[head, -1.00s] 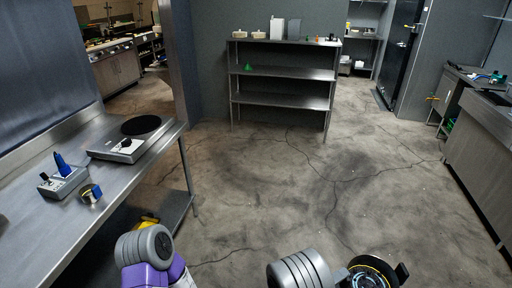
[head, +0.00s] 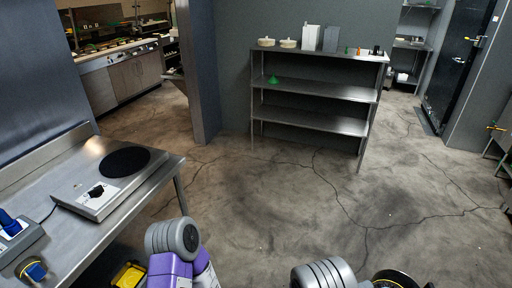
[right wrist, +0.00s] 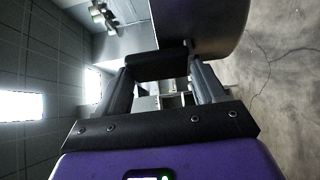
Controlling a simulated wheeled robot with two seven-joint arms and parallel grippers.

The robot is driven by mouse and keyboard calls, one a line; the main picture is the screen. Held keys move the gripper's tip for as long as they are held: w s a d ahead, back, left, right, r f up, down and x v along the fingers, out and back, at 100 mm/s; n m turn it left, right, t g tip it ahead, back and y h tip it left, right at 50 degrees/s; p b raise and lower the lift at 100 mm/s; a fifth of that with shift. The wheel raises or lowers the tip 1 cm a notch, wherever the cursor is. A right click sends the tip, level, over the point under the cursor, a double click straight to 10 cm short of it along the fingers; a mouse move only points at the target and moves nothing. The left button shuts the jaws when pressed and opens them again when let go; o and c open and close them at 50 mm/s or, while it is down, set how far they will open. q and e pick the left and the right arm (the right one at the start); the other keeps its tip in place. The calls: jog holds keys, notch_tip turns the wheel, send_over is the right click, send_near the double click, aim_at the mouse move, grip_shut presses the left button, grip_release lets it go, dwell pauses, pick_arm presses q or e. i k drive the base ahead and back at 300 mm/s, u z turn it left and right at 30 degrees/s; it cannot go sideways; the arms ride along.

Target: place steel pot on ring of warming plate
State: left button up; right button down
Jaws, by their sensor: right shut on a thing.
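The warming plate (head: 98,196) lies on the steel table at the left of the head view. Its round black ring (head: 124,162) is bare. The steel pot (head: 393,280) is at the bottom edge of the head view, right of centre and mostly cut off. In the right wrist view, the pot's side (right wrist: 205,28) is at the top. My right gripper (right wrist: 158,66) is shut on the pot's black handle (right wrist: 150,68). The pot is held clear of the table, far to the right of the plate. My left arm shows at bottom centre-left; its gripper is out of view.
The steel table (head: 150,214) runs along the left wall. A steel shelf (head: 315,90) stands at the back. The floor between is open.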

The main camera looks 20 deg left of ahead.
aim_at(124, 161)
jog(key=i, duration=2.2)
jog(key=u, duration=3.3)
